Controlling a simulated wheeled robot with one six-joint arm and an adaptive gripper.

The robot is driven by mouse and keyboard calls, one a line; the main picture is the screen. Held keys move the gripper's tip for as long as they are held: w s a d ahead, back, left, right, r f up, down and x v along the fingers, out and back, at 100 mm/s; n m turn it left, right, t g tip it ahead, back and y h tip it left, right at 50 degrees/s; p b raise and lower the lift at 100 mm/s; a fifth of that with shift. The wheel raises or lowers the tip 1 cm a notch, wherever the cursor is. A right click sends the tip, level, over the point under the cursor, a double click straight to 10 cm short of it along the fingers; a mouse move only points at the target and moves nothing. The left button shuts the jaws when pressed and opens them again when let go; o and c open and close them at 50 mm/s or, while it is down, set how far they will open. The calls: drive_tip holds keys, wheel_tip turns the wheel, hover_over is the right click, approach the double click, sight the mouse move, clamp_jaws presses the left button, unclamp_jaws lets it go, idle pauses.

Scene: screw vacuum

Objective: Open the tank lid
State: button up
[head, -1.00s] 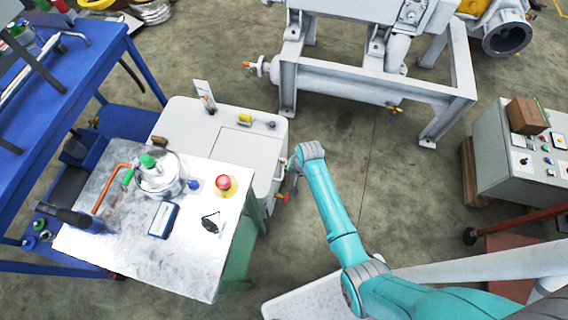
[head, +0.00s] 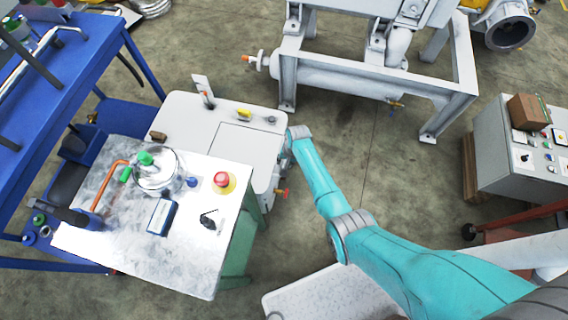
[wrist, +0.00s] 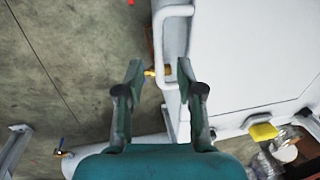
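The white tank (head: 185,115) stands behind the metal-topped bench in the head view. Its lid, a flat square panel (head: 243,145), lies closed on the top and also shows in the wrist view (wrist: 262,45). A white bent handle bar (wrist: 157,45) runs along the tank's edge in the wrist view. My gripper (wrist: 158,70) is open there, its two fingers apart, with the handle bar showing between their tips. I cannot tell how far above the bar they are. In the head view my arm's end is at the tank's right side, and the fingers are mostly hidden.
The bench (head: 130,250) in front carries a metal pot (head: 158,178), a red button (head: 222,180) and a blue-edged box (head: 163,217). A white machine frame (head: 370,80) stands behind. A grey control cabinet (head: 510,165) is at the right. Floor between them is clear.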

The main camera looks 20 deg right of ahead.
drive_tip(key=shift+w+a+f, duration=0.1)
drive_tip(key=shift+a+f, duration=0.1)
drive_tip(key=shift+f, duration=1.15)
clamp_jaws()
